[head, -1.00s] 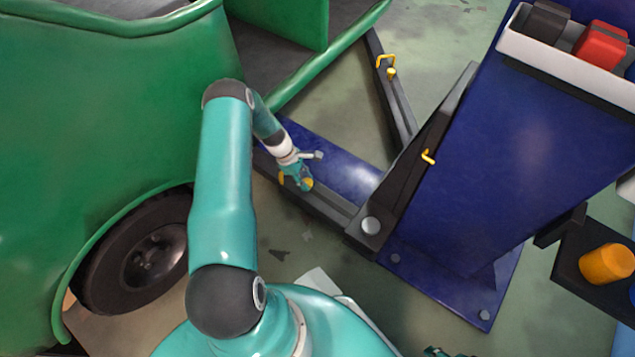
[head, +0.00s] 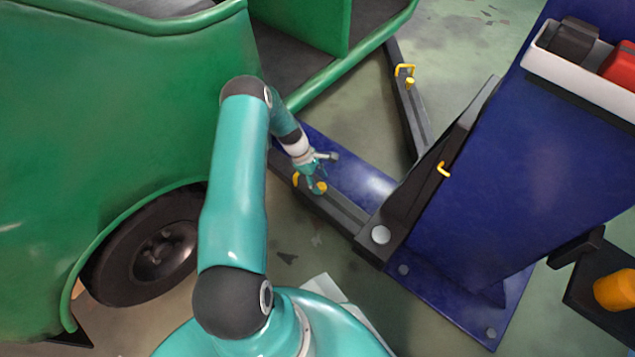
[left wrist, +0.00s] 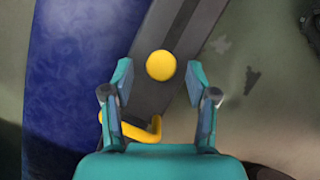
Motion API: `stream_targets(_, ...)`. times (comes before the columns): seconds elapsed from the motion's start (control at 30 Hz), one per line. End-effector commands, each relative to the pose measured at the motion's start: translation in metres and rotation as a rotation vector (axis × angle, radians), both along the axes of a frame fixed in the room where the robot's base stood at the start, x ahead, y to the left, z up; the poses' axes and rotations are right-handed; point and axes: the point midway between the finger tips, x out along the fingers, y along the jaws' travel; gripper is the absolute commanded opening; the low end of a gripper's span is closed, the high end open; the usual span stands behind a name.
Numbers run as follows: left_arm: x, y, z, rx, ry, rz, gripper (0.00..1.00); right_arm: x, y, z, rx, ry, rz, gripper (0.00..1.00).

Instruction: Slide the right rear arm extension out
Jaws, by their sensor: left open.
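The near lift arm (head: 335,212) is a dark grey beam running from the blue lift post's foot toward the green vehicle. It carries a yellow handle (head: 296,180) and a round yellow knob (head: 320,188). My left gripper (head: 322,172) is over this arm, open and empty. In the left wrist view, the knob (left wrist: 161,65) shows between and just beyond the fingertips (left wrist: 159,82). The bent yellow handle (left wrist: 145,133) lies between the fingers, nearer the palm and partly hidden by it. Contact cannot be told. My right gripper is out of view.
A second lift arm (head: 408,105) with a yellow handle reaches back under the green vehicle (head: 110,130). The blue post (head: 530,150) with a white tray (head: 590,75) stands right. The vehicle's wheel (head: 150,255) is left. Bare floor lies in front of the near arm.

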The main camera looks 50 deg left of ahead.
Motion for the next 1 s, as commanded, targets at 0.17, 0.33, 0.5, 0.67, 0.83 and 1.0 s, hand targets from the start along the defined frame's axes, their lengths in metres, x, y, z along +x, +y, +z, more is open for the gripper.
stream_targets(0.17,0.001,0.000,0.035,0.003,-0.003,-0.003,0.58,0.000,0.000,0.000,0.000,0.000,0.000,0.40)
stream_targets(0.33,0.000,0.001,0.063,0.004,-0.002,-0.002,0.58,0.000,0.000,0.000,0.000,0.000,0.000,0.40)
stream_targets(0.5,0.000,0.000,0.079,0.002,-0.001,-0.002,0.58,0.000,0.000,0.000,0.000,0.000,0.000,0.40)
stream_targets(0.67,-0.001,0.000,0.082,0.001,0.000,-0.002,0.58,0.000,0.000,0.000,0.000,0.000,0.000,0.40)
stream_targets(0.83,0.000,0.000,0.082,0.002,-0.001,-0.001,0.58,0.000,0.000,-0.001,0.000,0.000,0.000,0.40)
stream_targets(1.0,-0.001,0.000,0.081,0.002,0.000,-0.001,0.58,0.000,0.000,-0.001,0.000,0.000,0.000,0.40)
